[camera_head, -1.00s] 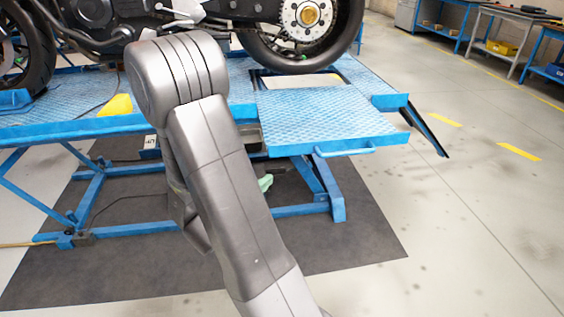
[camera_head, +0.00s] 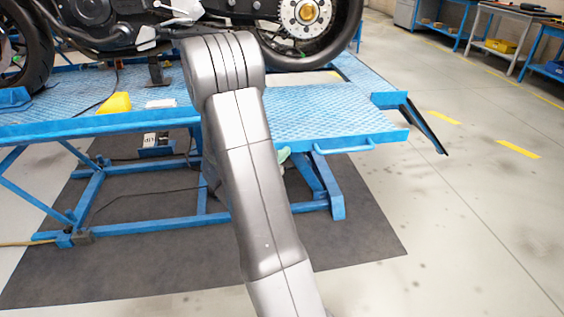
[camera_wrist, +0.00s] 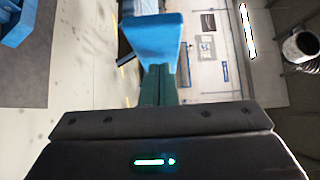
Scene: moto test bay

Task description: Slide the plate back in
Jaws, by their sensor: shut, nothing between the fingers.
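The blue chequered plate (camera_head: 315,112) juts out from the front edge of the blue lift table (camera_head: 60,131), below the motorcycle's rear wheel. A pale opening shows in the deck behind it. Its handle (camera_head: 345,147) runs along the plate's front edge. My arm hides the plate's left part. A small pale green tip of my gripper (camera_head: 284,155) shows just under the front edge, left of the handle; contact cannot be told. In the wrist view, my shut green fingers (camera_wrist: 160,74) point away, with a blue shape at their end that I cannot identify.
The motorcycle (camera_head: 120,30) stands on the lift table. A yellow object (camera_head: 115,103) lies on the deck. Workbenches (camera_head: 510,14) stand far back right. The floor to the right is clear.

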